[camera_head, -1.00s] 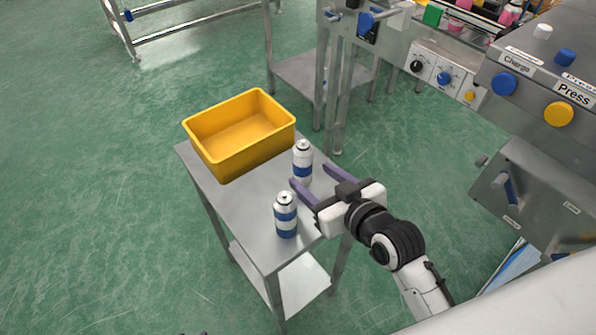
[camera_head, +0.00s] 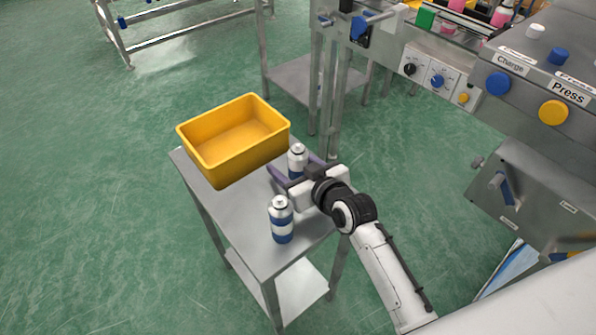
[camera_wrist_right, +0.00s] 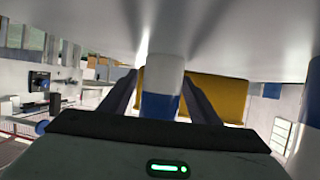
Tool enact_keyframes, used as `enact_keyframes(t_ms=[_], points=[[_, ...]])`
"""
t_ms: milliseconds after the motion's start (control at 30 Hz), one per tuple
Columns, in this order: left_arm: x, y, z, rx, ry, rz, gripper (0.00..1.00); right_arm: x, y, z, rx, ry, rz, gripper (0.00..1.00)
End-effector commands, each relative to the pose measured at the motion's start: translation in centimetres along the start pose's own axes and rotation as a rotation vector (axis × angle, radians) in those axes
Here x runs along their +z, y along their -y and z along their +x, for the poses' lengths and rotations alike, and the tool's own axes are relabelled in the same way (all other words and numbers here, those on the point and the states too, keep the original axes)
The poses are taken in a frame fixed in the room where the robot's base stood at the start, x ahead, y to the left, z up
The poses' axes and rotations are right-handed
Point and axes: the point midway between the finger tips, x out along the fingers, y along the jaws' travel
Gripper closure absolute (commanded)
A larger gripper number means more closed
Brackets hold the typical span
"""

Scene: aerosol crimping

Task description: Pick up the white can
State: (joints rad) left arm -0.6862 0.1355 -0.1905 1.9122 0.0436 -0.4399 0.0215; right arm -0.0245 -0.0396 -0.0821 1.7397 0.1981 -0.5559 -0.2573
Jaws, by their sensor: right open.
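Two white cans with blue bands stand upright on a small metal table. The far can (camera_head: 297,158) is between the spread purple fingers of my right gripper (camera_head: 292,166), which hide its lower part. In the right wrist view this can (camera_wrist_right: 163,75) stands between the two open fingers (camera_wrist_right: 160,80); I cannot tell whether either finger touches it. The near can (camera_head: 282,222) stands apart, in front of the gripper. Part of a white and blue can (camera_wrist_right: 311,110) shows at the right edge of the wrist view. My left gripper is not in view.
A yellow bin (camera_head: 234,166) sits on the far part of the metal table (camera_head: 226,205). A machine with a Charge and Press panel (camera_head: 530,80) stands at the right. Green floor (camera_head: 90,220) is clear at the left.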

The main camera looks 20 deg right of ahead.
Motion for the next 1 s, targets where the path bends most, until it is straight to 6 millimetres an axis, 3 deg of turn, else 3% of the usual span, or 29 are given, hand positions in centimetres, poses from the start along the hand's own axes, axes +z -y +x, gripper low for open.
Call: enact_keyframes(t_ms=[67,333,667,1000], points=[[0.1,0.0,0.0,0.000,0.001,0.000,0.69,0.0,0.0,0.0,0.000,0.000,0.000,0.44],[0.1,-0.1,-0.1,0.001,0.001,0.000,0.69,0.0,0.0,-0.1,0.000,0.001,0.000,0.88],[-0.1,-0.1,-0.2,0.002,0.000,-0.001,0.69,-0.9,0.0,-0.4,0.000,-0.002,0.000,0.88],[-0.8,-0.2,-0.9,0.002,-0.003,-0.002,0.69,-7.1,0.0,-2.9,0.000,-0.005,0.000,0.88]])
